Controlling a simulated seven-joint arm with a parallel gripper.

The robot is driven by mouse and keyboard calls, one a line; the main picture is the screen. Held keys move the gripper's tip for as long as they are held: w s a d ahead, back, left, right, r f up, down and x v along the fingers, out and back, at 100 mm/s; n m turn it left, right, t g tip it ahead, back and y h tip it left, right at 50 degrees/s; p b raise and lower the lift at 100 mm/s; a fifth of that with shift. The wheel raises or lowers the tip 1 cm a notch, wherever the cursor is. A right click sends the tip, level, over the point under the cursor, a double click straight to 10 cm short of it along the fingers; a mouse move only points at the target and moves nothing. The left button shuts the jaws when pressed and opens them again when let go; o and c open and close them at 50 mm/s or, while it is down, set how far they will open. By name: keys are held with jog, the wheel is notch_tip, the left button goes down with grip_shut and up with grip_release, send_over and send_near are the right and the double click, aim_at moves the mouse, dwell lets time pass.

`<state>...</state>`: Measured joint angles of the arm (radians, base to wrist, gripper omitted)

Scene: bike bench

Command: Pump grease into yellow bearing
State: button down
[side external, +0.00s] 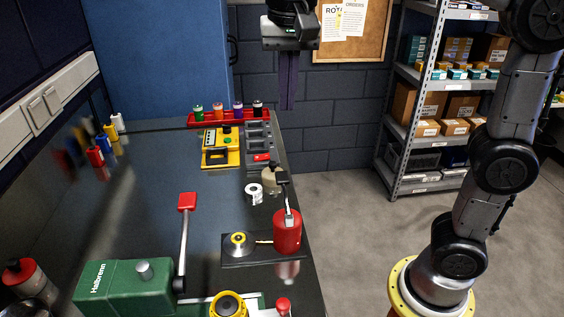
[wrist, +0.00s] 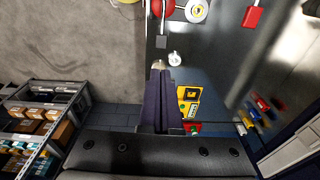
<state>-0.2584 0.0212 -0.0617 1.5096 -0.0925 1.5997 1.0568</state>
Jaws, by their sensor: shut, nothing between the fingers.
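My gripper (side external: 289,106) hangs high above the bench's far right side, fingers down, shut and empty, apart from the pump. Its dark fingers also show in the wrist view (wrist: 162,78).
A white tape roll (side external: 254,194) and beige container (side external: 271,179) stand behind the pump. A green machine (side external: 124,287) with a red-tipped lever (side external: 187,202) occupies the front left.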

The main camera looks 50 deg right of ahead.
aim_at(282, 175)
jog(key=shift+w+a+f, duration=0.15)
jog(key=shift+a+f, duration=0.2)
jog(key=shift+f, duration=0.15)
jog(key=f, duration=0.9)
jog(key=w+d+f, duration=0.1)
jog(key=f, duration=0.3)
jog(key=shift+f, duration=0.35)
jog(key=shift+d+f+g, duration=0.1)
jog(key=shift+g, duration=0.2)
